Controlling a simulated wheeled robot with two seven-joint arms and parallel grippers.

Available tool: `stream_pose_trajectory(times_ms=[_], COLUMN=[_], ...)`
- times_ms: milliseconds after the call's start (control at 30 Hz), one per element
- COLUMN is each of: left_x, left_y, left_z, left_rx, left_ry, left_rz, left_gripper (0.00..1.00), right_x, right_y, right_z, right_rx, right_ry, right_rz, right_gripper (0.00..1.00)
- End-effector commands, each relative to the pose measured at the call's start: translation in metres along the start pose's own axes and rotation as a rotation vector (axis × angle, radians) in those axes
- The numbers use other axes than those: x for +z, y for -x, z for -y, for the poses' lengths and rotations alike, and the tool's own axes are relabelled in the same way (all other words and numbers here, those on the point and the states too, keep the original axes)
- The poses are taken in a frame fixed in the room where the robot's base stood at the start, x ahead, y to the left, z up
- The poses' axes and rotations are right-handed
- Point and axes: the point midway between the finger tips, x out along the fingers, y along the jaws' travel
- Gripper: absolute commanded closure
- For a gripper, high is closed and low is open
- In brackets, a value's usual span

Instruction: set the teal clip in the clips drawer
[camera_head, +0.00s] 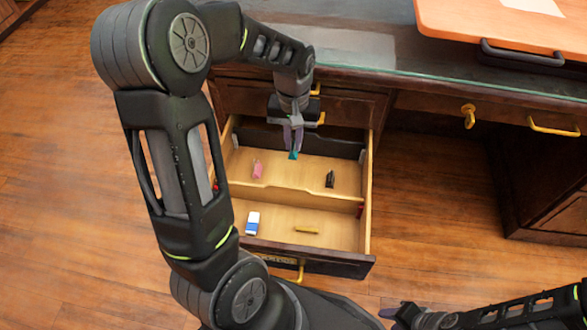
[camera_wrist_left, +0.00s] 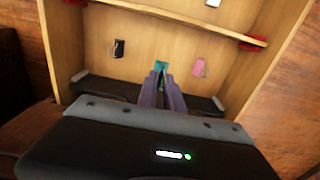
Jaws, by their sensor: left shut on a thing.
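The open wooden drawer (camera_head: 369,205) has a divider (camera_head: 300,193) across it. The rear compartment holds a pink clip (camera_head: 257,169) and a black clip (camera_head: 330,179). My left gripper (camera_head: 293,146) points down at the back of that compartment, shut on the teal clip (camera_head: 293,155). In the left wrist view the teal clip (camera_wrist_left: 161,66) shows at the fingertips (camera_wrist_left: 163,78), between the black clip (camera_wrist_left: 119,48) and the pink clip (camera_wrist_left: 198,68). I cannot tell whether it touches the drawer floor. My right gripper (camera_head: 390,313) is low at the bottom; its jaw opening is unclear.
The front compartment holds a blue and white eraser (camera_head: 252,222) and a small yellow thing (camera_head: 306,230). Wood floor lies clear to the left.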

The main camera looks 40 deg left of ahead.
Motion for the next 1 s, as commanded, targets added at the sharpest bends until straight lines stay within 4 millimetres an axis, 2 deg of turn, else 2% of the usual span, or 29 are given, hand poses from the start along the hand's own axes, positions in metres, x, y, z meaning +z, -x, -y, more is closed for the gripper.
stream_pose_trajectory(times_ms=[33, 100, 233, 367, 667, 1000], left_x=[0.001, 0.001, 0.001, 0.000, 0.000, 0.001], left_y=[-0.021, -0.039, -0.062, -0.070, -0.070, -0.109], left_z=[0.001, 0.001, 0.000, 0.000, 0.000, 0.000], left_rx=[-0.002, -0.002, -0.001, 0.000, 0.000, 0.000], left_ry=[0.001, 0.001, 0.001, 0.001, 0.001, 0.001], left_rz=[0.005, 0.004, 0.003, 0.001, 0.000, 0.002], left_gripper=[1.00, 1.00, 1.00, 1.00, 1.00, 1.00], right_x=[0.000, -0.003, -0.005, -0.006, -0.006, -0.010], right_y=[-0.009, -0.013, -0.018, -0.019, -0.019, -0.030], right_z=[-0.004, -0.007, -0.011, -0.012, -0.012, -0.019], right_rx=[0.001, 0.003, 0.006, 0.007, 0.007, 0.011], right_ry=[-0.001, -0.004, -0.007, -0.009, -0.008, -0.013], right_rz=[-0.001, -0.006, -0.012, -0.014, -0.015, -0.023], right_gripper=[0.64, 0.64, 0.64, 0.64, 0.64, 0.64])
